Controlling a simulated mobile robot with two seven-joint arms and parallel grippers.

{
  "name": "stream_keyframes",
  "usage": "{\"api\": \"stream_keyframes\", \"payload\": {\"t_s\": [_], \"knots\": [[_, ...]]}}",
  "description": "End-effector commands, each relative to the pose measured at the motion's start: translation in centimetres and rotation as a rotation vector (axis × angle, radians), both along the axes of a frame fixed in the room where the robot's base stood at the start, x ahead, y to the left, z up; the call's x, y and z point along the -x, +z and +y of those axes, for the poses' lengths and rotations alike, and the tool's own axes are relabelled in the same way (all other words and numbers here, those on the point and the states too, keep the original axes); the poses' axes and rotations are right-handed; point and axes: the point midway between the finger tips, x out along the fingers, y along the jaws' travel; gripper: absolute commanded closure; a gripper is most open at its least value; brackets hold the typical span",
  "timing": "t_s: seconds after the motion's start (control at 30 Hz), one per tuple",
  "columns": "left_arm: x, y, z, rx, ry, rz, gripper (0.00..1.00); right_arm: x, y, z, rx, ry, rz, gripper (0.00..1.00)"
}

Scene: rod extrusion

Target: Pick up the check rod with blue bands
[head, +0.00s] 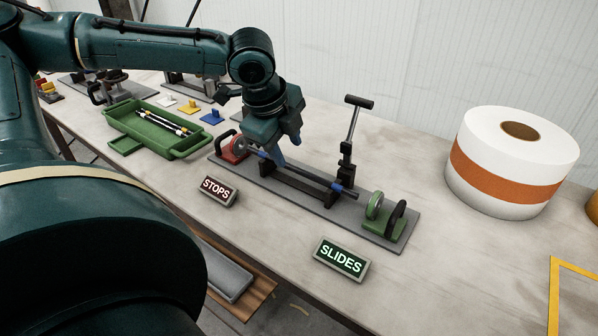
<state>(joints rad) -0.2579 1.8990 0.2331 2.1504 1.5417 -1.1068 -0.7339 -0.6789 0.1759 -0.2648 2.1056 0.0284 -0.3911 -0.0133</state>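The check rod with blue bands (318,179) lies in a grey fixture, with a blue band showing near its right end. It spans between a red end piece (234,148) and a green end piece (382,216). My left gripper (285,153) points down at the left part of the rod, with its fingertips at or very close to it. The gripper hides part of the rod, and I cannot tell whether the fingers are closed on it. My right gripper is not in view.
An upright T-handled clamp (347,150) stands behind the rod. A green tray (186,152) with dark and pale rods is at left. "STOPS" (216,190) and "SLIDES" (341,260) signs stand in front. A large white roll (470,188) is at right. Table between is clear.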

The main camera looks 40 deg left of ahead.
Motion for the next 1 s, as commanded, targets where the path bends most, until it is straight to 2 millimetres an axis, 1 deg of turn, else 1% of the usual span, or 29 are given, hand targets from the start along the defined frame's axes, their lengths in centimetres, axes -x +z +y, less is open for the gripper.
{"api": "stream_keyframes", "payload": {"t_s": [0.03, 0.1, 0.3, 0.37, 0.6, 0.7, 0.8, 1.0], "knots": [[-0.2, -0.8, 0.1, -0.002, 0.001, 0.003, 0.61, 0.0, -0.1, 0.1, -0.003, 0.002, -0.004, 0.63], [-0.5, -1.4, 0.1, -0.002, 0.001, 0.002, 0.61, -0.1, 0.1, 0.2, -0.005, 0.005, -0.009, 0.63], [-0.9, -2.2, 0.1, -0.002, 0.001, 0.0, 0.61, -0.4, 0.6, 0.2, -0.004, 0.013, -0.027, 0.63], [-1.2, -2.6, 0.1, -0.002, 0.002, 0.002, 0.61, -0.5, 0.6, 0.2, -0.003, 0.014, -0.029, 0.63], [-2.6, -5.3, 0.1, -0.002, 0.0, 0.004, 0.61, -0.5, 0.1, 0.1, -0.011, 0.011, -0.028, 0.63], [-3.0, -6.2, 0.2, -0.001, 0.0, 0.001, 0.61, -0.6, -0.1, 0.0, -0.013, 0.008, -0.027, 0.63], [-3.2, -6.5, 0.2, 0.0, 0.0, 0.001, 0.61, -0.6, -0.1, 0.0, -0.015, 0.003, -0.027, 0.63], [-3.2, -6.4, 0.1, 0.001, 0.0, -0.001, 0.61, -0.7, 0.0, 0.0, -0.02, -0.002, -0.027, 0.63]]}}
